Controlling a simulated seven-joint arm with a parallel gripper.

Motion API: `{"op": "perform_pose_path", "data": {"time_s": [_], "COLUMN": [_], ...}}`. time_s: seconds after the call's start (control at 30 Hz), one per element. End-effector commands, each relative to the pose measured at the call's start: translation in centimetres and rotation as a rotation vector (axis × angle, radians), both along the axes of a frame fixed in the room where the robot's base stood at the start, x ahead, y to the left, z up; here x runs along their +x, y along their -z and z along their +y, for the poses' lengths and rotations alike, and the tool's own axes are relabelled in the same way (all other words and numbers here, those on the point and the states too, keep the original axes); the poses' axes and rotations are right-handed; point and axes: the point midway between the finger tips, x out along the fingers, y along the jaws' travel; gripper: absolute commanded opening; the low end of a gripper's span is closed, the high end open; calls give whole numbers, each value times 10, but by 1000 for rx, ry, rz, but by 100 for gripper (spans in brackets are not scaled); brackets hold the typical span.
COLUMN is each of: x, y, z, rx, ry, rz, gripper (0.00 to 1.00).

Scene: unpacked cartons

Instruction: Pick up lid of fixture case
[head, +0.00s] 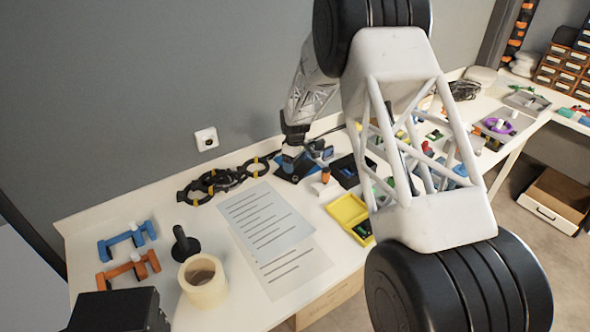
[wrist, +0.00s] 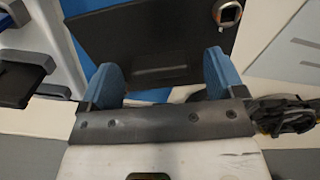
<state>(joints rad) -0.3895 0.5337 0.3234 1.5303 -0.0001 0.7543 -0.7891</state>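My gripper (head: 292,152) is low over the back of the table in the head view, small and partly blurred. In the wrist view, its two blue fingers (wrist: 160,80) stand apart. A flat dark panel (wrist: 155,30), seemingly the case lid, lies ahead of and between the fingers, with blue surface showing beside and below it. I cannot tell whether the fingers touch the panel. In the head view, a dark and blue item (head: 290,175) lies right under the gripper; its details are too small to make out.
A black chain-like loop (head: 215,182) lies left of the gripper, and printed sheets (head: 265,225) lie in front. A black box (head: 347,172) and a yellow box (head: 350,212) stand to the right. A tape roll (head: 203,280) and clamps (head: 128,240) are at the left.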

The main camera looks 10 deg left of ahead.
Motion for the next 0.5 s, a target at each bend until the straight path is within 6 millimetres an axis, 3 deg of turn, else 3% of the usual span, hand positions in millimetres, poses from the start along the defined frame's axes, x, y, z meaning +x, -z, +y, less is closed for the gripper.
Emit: {"op": "perform_pose_path", "data": {"time_s": [0.03, 0.33, 0.5], "x": [0, 0, 0], "y": [0, 0, 0], "z": [0, 0, 0], "rx": [0, 0, 0], "ry": [0, 0, 0], "rz": [0, 0, 0], "gripper": [80, 34, 32]}}
